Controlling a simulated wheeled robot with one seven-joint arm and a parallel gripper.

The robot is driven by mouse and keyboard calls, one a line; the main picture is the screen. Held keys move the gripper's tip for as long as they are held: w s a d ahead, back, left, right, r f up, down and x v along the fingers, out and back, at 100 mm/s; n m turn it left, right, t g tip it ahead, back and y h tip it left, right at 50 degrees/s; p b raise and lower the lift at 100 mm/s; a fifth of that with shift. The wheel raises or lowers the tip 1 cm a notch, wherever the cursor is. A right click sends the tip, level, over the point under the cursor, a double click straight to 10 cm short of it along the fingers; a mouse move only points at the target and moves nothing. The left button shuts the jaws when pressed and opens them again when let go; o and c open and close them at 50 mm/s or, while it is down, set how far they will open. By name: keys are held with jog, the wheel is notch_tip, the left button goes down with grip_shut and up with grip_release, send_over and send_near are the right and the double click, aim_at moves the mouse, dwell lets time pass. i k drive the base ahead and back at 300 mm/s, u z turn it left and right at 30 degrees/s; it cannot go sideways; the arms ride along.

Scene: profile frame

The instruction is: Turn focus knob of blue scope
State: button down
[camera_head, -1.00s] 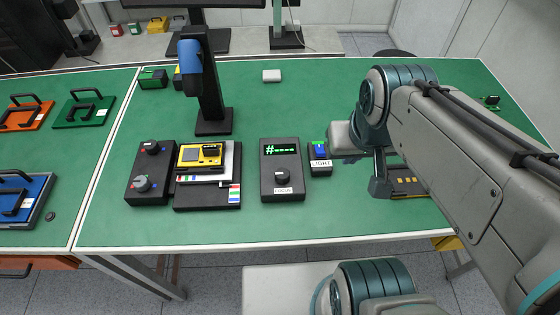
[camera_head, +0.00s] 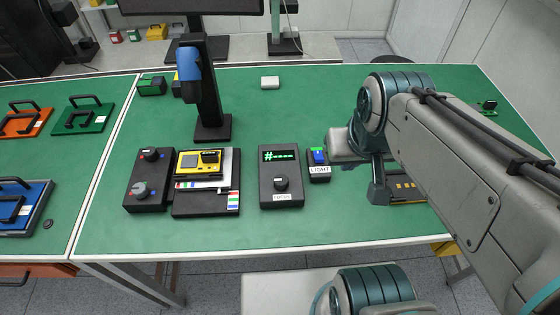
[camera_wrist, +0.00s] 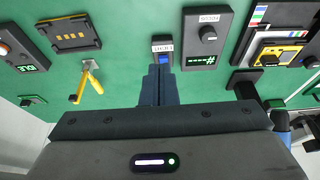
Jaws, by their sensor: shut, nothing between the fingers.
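The blue scope (camera_head: 191,62), a blue head on a dark post, stands upright at the back of the green table. In front of it is a dark control box (camera_head: 281,190) with a green display reading "#----" and a FOCUS label. Its round black focus knob (camera_head: 281,183) has a light mark; the knob also shows in the wrist view (camera_wrist: 208,34). My gripper (camera_wrist: 158,70) is shut and empty. In the wrist view its fingertips appear just below the small LIGHT box (camera_wrist: 163,48), beside the focus box and apart from the knob.
The LIGHT box with its blue switch (camera_head: 318,156) sits right of the focus box. A two-knob box (camera_head: 148,181) and a yellow device (camera_head: 199,161) on a dark stage lie left. The front table strip is clear.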

aim_at(281, 181)
jog(key=u, duration=0.75)
jog(key=k, duration=0.4)
jog(key=z, duration=0.15)
jog(key=i, duration=0.35)
